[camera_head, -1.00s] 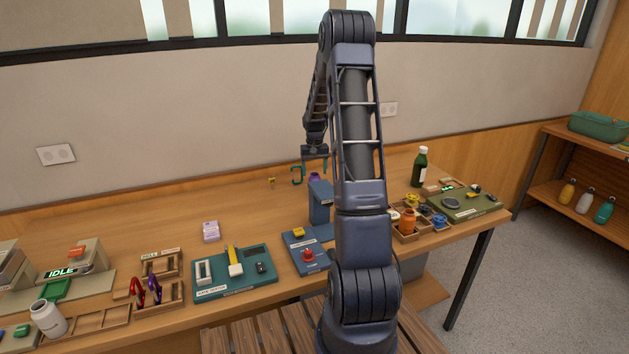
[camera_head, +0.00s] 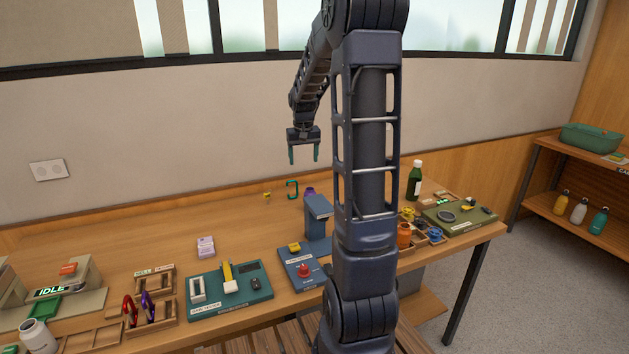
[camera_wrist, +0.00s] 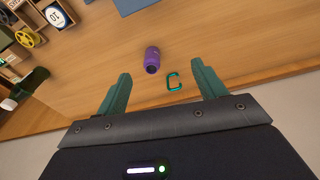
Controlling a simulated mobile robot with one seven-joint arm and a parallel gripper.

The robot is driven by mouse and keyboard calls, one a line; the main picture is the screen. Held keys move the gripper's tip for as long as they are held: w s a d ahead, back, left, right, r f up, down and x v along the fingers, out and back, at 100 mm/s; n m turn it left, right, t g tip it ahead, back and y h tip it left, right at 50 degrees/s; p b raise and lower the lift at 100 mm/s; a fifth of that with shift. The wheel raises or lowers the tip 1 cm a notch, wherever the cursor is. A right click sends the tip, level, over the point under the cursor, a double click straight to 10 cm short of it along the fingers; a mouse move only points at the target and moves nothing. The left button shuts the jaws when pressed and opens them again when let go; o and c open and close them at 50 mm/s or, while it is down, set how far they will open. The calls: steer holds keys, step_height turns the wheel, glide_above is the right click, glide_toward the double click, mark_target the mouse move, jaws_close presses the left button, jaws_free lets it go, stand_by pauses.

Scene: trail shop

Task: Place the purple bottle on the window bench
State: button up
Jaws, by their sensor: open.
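The purple bottle (camera_head: 309,192) stands on the long wooden table (camera_head: 120,237) below the windows, mostly hidden behind a blue press-like device in the head view. In the wrist view the purple bottle (camera_wrist: 152,62) shows whole, beyond my fingertips and roughly between them. My gripper (camera_head: 304,158) is open and empty, above the table and clear of the bottle. Its two teal fingers also show in the wrist view (camera_wrist: 161,76). No label shows which surface is called the window bench.
A green carabiner (camera_head: 293,189) lies close beside the bottle, also in the wrist view (camera_wrist: 174,82). The blue device (camera_head: 318,218) stands in front of it. A dark green bottle (camera_head: 414,182) stands at right. The table's back left is mostly clear. Slatted wood (camera_head: 275,338) shows in front.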

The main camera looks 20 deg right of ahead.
steer(key=s+a+r+t, duration=0.1)
steer(key=s+a+r, duration=0.25)
steer(key=s, duration=0.45)
steer(key=s+a+r+t, duration=0.1)
steer(key=s+a+r, duration=0.25)
steer(key=s, duration=0.55)
steer(key=s+a+n+t, duration=0.1)
steer(key=s+a, duration=0.1)
steer(key=s, duration=1.2)
steer(key=shift+s+f+n, duration=0.15)
steer(key=shift+n, duration=0.15)
